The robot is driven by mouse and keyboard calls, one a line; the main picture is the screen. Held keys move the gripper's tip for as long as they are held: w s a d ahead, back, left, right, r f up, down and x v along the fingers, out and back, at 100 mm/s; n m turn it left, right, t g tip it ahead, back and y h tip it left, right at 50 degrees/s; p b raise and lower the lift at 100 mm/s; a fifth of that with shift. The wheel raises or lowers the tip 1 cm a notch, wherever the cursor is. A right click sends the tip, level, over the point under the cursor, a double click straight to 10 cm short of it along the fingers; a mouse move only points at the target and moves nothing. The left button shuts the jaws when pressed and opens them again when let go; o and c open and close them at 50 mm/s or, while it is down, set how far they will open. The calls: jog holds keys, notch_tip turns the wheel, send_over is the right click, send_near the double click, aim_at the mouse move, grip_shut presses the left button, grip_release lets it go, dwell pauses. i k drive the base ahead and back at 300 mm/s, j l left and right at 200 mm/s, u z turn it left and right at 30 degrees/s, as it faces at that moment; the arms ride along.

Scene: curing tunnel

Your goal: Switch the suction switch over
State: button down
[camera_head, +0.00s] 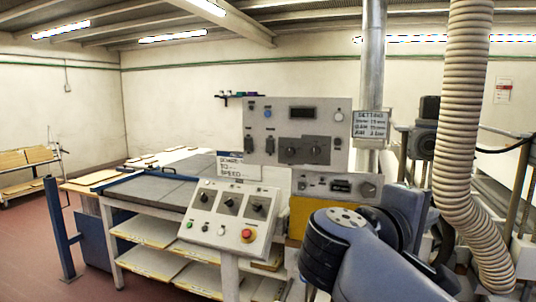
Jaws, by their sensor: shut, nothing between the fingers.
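Several switches and knobs sit on three grey control panels, and their small labels are too fine to read, so I cannot tell which is the suction switch. The upright panel (293,115) carries a display, dark rocker-like switches at its left (249,144) and right (338,143), and two black knobs. The sloped panel (226,225) carries three black rotary switches (231,203), small buttons and a red emergency stop (247,235). A lower box (337,186) has a small display and a round knob. My arm fills the lower right foreground; my gripper is not in view.
A ribbed hose (462,130) hangs at the right, beside a metal duct (373,60). A table with grey plates (160,190) and shelves below stands left of the panels. A blue post (59,230) stands further left. Red floor is open at the lower left.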

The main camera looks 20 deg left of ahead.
aim_at(270, 143)
jog(key=i+u, duration=0.1)
jog(key=u, duration=0.45)
jog(key=i+u, duration=0.35)
jog(key=i, duration=0.3)
jog(key=i+l+u, duration=0.15)
jog(key=i+u, duration=0.15)
jog(key=i, duration=0.35)
jog(key=i+l, duration=0.1)
jog(key=i, duration=0.15)
